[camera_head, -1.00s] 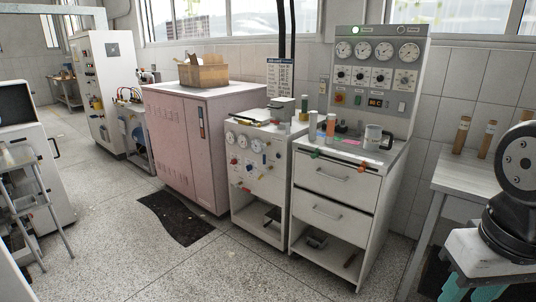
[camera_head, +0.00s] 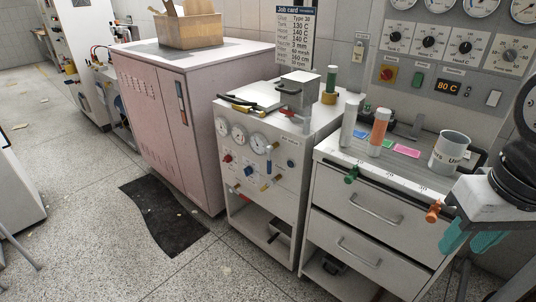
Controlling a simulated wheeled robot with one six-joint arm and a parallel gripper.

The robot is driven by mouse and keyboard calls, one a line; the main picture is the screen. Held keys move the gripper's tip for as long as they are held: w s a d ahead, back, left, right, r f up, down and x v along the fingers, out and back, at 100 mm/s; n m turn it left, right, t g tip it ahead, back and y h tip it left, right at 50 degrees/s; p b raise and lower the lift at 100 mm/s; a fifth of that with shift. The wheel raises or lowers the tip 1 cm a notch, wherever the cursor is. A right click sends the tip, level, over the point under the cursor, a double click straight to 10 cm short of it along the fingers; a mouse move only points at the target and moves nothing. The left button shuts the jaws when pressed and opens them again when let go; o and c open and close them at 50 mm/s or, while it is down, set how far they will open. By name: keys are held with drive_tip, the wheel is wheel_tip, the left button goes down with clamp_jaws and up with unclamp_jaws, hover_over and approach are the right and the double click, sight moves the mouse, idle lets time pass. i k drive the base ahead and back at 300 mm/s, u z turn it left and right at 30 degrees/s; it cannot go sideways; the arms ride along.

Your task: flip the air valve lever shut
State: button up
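A white gauge cabinet (camera_head: 250,215) stands in the middle of the view, with round gauges along the top of its front. Below them sit small coloured valve handles: a blue-and-yellow lever (camera_head: 268,167), a blue handle (camera_head: 249,171), a yellow-tipped handle (camera_head: 266,186) and red knobs.
A pink cabinet (camera_head: 170,125) is left. Open floor lies in front, with a dark mat (camera_head: 165,220).

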sight(269, 149)
drive_tip(key=u, duration=2.75)
drive_tip(key=i, duration=0.55)
drive_tip(key=z, duration=2.05)
drive_tip(key=k, duration=0.6)
drive_tip(key=u, duration=0.3)
drive_tip(key=i, duration=1.45)
drive_tip(key=z, duration=0.45)
